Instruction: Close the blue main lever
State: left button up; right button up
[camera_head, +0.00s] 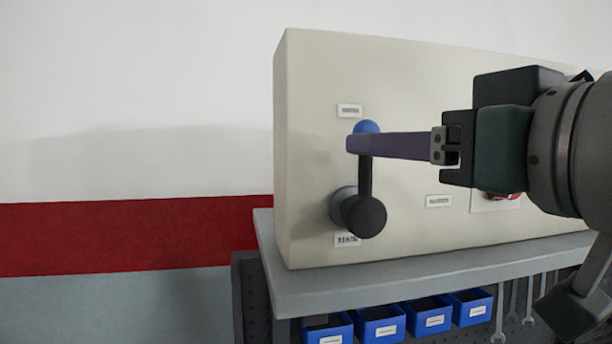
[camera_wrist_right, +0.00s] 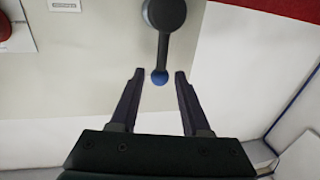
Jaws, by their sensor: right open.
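The blue main lever is a dark arm with a blue ball knob (camera_head: 367,127) on top and a round dark hub (camera_head: 364,216) below, on the front of a beige box (camera_head: 300,120). The lever stands upright in the head view. My right gripper (camera_head: 350,144) reaches in from the right, with its fingers at the height of the knob and partly in front of it. In the right wrist view the blue knob (camera_wrist_right: 159,78) lies between the tips of the open fingers (camera_wrist_right: 158,74), with a gap on each side. My left gripper is not in view.
The box stands on a grey shelf (camera_head: 330,290). Several blue bins (camera_head: 379,324) and wrenches (camera_head: 499,315) are below it. Small white labels (camera_head: 350,110) are on the box face. A red part (camera_head: 504,197) is partly hidden behind my right gripper. The space to the left is clear.

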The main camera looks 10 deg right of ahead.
jog(key=x, duration=0.1)
jog(key=p+x, duration=0.1)
jog(key=shift+w+a+r, duration=0.1)
jog(key=shift+w+r, duration=0.2)
jog(key=shift+w+a+f, duration=0.15)
jog(key=shift+w+a, duration=0.05)
jog(key=shift+w, duration=0.45)
grip_shut()
dwell(0.8)
